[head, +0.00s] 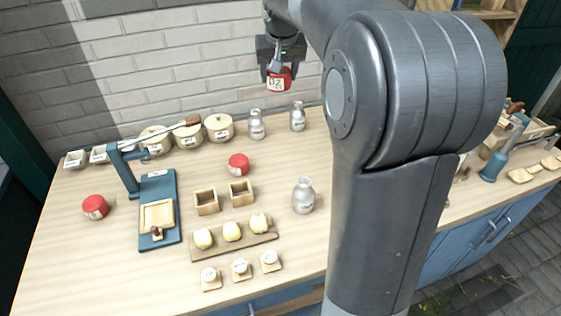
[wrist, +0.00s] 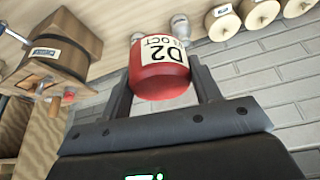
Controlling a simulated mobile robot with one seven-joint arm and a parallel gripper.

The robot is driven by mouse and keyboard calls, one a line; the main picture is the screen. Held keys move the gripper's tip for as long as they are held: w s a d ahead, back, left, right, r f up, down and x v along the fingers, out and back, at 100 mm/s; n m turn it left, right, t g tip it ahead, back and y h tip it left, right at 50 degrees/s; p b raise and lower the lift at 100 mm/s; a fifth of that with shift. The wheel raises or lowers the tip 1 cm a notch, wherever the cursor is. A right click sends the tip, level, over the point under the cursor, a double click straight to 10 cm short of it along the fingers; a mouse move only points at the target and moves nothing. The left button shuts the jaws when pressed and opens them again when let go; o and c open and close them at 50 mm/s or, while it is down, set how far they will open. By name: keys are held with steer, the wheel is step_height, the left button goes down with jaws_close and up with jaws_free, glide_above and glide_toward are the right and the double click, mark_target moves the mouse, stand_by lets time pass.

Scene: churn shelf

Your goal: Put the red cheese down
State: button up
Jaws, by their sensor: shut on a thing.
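My gripper (head: 279,68) is shut on a red cheese (head: 280,80), high above the back edge of the table and in front of the brick wall. In the wrist view the held red cheese (wrist: 160,72) sits between the two fingers, with a white label reading "D2" and "OCT". Two other red cheeses stand on the wooden table (head: 75,250): one (head: 238,164) behind the small wooden boxes, and one (head: 95,207) at the far left.
A blue press (head: 160,205) stands at the left. Two wooden boxes (head: 207,201), a board with yellow pieces (head: 260,238) and metal churns (head: 303,195) occupy the middle. Lidded pots (head: 219,127) line the back. Bare tabletop shows at the front left.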

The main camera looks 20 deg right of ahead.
steer(key=s+d+m, duration=0.2)
steer(key=s+d, duration=0.2)
steer(key=d, duration=0.6)
step_height(320, 180, down, 17)
steer(key=shift+h, duration=0.3)
steer(key=w+a+f, duration=0.4)
steer(key=a+f, duration=0.1)
steer(key=w+a+f, duration=0.3)
steer(key=shift+a, duration=0.2)
steer(key=shift+f, duration=2.05)
steer(key=o, duration=1.1)
steer(key=shift+f, duration=0.15)
